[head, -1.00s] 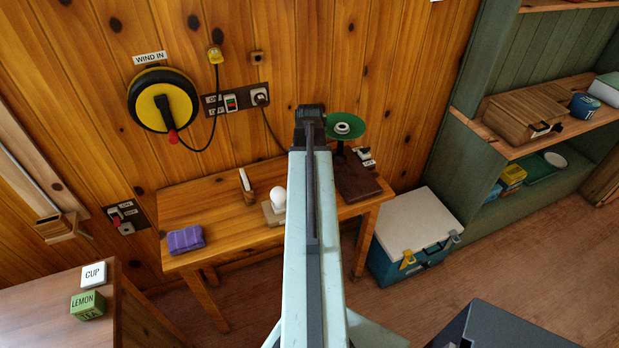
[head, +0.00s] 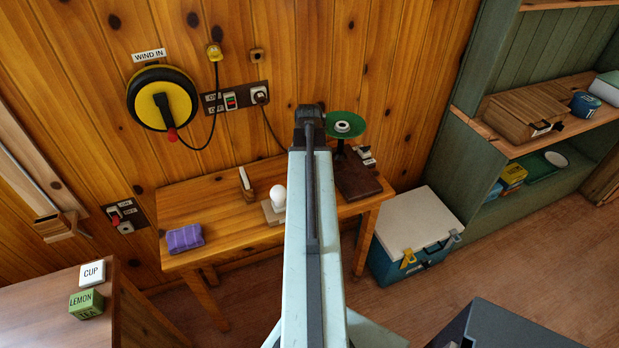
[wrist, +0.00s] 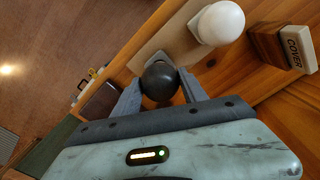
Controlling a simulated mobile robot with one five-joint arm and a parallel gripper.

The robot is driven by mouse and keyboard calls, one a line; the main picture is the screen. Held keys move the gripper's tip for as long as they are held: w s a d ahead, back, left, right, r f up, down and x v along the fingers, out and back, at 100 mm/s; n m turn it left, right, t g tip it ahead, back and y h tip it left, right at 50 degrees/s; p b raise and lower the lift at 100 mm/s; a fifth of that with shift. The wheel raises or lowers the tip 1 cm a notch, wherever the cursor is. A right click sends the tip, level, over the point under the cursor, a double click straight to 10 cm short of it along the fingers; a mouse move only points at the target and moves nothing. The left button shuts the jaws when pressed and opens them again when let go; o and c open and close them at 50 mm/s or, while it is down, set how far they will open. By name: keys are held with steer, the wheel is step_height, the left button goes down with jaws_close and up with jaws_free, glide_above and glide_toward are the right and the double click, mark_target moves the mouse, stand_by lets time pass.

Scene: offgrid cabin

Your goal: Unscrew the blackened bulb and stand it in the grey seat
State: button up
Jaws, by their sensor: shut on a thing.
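The blackened bulb (wrist: 158,76) is a dark round globe between the two fingers of my gripper (wrist: 157,88) in the wrist view. My gripper is shut on it, beside a pale board (wrist: 150,52) on the bench. A white bulb (wrist: 220,22) stands on that board, and it also shows in the head view (head: 279,197). I cannot make out the grey seat clearly or tell whether the dark bulb touches the board. The lamp has a green shade (head: 345,113) with a pale ring in its middle. My arm hides the gripper in the head view.
A block labelled COVER (wrist: 296,46) stands right of the white bulb in the wrist view. A folded purple cloth (head: 185,238) lies on the bench's left part. The lamp's dark brown base (head: 358,182) is to the right. A cool box (head: 414,240) stands on the floor.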

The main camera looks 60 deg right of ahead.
steer(key=shift+f+b, duration=0.85)
steer(key=shift+f, duration=0.05)
steer(key=o, duration=0.8)
steer(key=shift+c, duration=0.2)
steer(key=shift+r, duration=0.2)
step_height(320, 180, up, 8)
steer(key=p, duration=0.8)
steer(key=shift+f, duration=0.25)
steer(key=shift+w, duration=0.1)
